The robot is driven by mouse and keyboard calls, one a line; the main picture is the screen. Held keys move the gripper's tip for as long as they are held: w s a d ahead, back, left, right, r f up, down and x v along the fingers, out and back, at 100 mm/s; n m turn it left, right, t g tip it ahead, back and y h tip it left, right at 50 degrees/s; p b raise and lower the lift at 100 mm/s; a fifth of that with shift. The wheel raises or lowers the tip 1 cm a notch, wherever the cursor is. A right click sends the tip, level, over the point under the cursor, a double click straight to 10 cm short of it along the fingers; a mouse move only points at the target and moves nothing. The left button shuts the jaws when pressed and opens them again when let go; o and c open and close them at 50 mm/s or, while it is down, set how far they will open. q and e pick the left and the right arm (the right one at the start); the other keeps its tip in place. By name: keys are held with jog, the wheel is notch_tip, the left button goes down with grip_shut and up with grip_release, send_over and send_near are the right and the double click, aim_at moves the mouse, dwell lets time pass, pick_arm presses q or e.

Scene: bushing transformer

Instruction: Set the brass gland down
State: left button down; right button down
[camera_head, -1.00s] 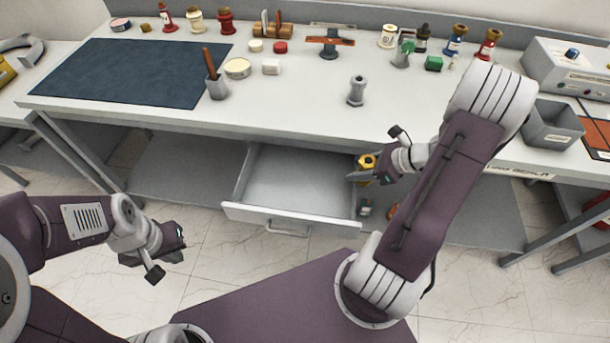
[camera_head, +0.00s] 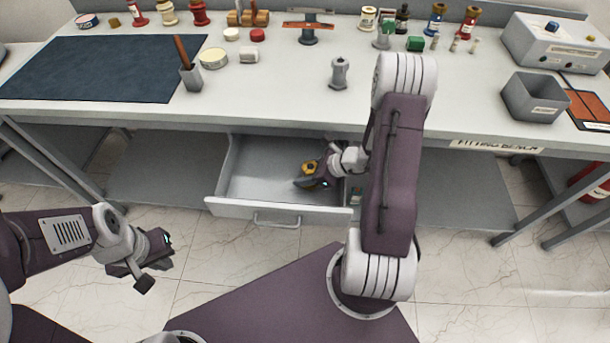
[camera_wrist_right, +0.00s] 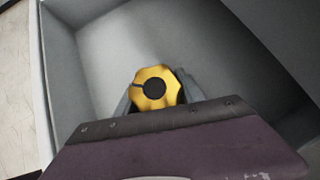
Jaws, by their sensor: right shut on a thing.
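The brass gland (camera_head: 309,167) is a yellow, lobed ring with a dark centre hole. It also shows in the right wrist view (camera_wrist_right: 156,88), between the grey fingertips. My right gripper (camera_head: 306,179) is shut on it, over the open drawer (camera_head: 243,207) under the bench. In the wrist view the drawer's inside walls and floor lie around the gland; I cannot tell whether the gland touches the floor. My left gripper (camera_head: 156,262) hangs empty at the lower left, away from the bench; its finger gap is not clear.
The bench top (camera_head: 270,100) carries a dark blue mat (camera_head: 95,68), a grey fitting (camera_head: 339,73), a cup with a brown-handled tool (camera_head: 191,77) and a grey bin (camera_head: 533,97). Several coloured bushings stand along the back. The drawer's visible floor is otherwise bare.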

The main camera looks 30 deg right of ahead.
jog(key=shift+f, duration=0.1)
jog(key=shift+f, duration=0.1)
jog(key=c, duration=0.7)
grip_release()
